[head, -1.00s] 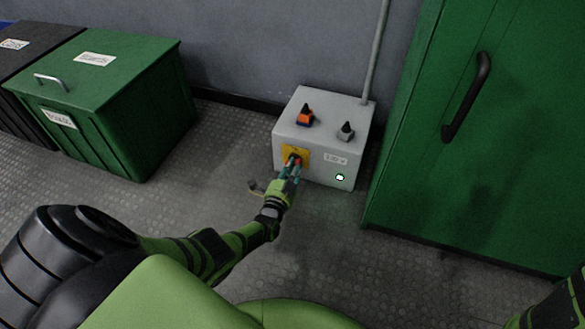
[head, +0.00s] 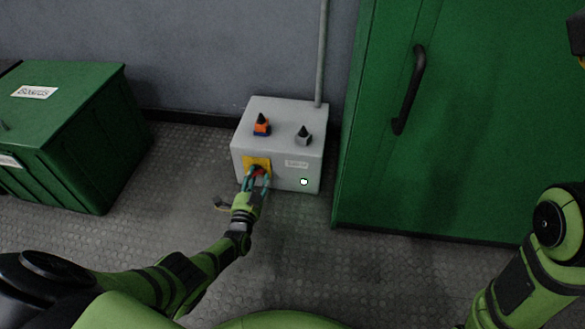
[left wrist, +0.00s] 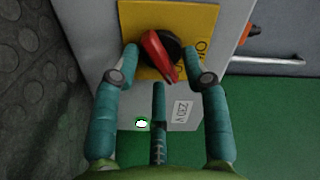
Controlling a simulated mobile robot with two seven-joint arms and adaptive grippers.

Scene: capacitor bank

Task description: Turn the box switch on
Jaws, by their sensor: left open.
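The grey box (head: 279,174) stands on the floor against the wall. Its front carries a yellow plate (head: 249,161) with a red-handled rotary switch (head: 259,172), partly covered by my fingers. In the left wrist view, the red handle (left wrist: 160,57) sits on a black round base on the yellow plate (left wrist: 192,18), tilted with its end towards the lower right. My left gripper (head: 256,178) is open in front of the switch, with a finger on either side of the handle (left wrist: 162,62); contact cannot be told. My right gripper is not clearly in view.
A green bin (head: 60,150) stands left, a green cabinet (head: 450,150) right.

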